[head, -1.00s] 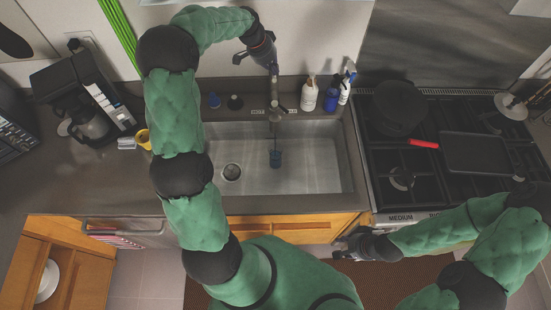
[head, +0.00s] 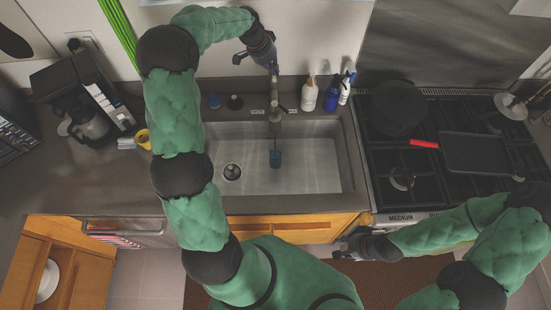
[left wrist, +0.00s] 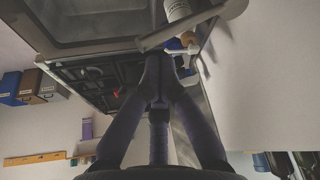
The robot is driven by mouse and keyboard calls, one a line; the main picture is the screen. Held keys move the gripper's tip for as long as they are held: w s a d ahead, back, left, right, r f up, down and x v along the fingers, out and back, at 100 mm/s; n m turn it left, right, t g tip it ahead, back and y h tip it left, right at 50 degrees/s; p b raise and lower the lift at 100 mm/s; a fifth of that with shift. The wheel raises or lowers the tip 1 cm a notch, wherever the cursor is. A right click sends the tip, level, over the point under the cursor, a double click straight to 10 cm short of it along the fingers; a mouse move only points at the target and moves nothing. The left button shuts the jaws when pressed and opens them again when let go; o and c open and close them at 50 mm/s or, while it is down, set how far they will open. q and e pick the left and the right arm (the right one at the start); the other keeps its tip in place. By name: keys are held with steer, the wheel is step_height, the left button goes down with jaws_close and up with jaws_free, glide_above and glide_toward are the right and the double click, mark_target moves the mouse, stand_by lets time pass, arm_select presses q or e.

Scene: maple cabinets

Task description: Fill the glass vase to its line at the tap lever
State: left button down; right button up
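A small bluish glass vase (head: 275,158) stands in the sink below the tap (head: 274,112). A thin dark vertical line, perhaps water, runs from the spout down to it. Its fill line and water level are too small to make out. My left gripper (head: 273,69) is above and behind the tap, fingers pointing down at its top. In the left wrist view, its fingers (left wrist: 159,72) come together with nothing visible between them, and the grey tap (left wrist: 205,25) is beyond. Whether they touch the lever I cannot tell. My right gripper (head: 343,248) is open and empty in front of the counter.
The steel sink (head: 315,165) has free floor around the vase and a drain at left. A white bottle (head: 309,97) and blue spray bottles (head: 332,96) stand right of the tap. The stove (head: 400,165) is at right, a coffee machine (head: 85,95) at left.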

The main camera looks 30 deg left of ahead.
stand_by(0.4)
arm_select(q)
steer(key=shift+f+b, duration=0.9)
steer(key=shift+f, duration=0.25)
steer(key=shift+r+p, duration=1.75)
steer(key=shift+r, duration=1.85)
steer(key=shift+f, duration=0.1)
